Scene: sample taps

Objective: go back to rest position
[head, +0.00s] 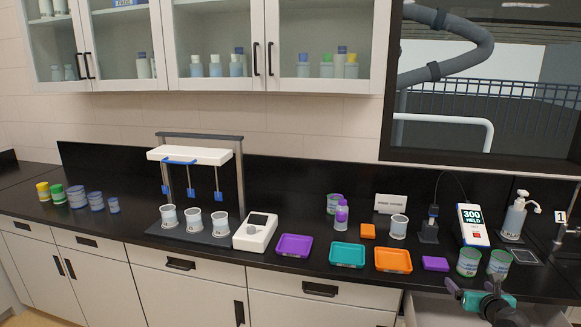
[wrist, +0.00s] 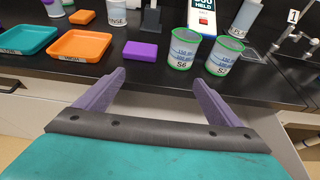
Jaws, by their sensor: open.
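My gripper (head: 480,287) is at the lower right in the head view, in front of the counter's front edge. In the wrist view its two purple fingers (wrist: 150,95) stand wide apart with nothing between them. Two clear cups with green rims stand on the counter just beyond the fingers: one labelled S6 (wrist: 183,53) and one to its right (wrist: 224,56). They also show in the head view, the left one (head: 469,262) and the right one (head: 499,263). The gripper is apart from both.
Purple (head: 294,246), teal (head: 347,255) and orange (head: 393,260) trays line the counter front. A handheld meter (head: 472,225) reads 300 HELD.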

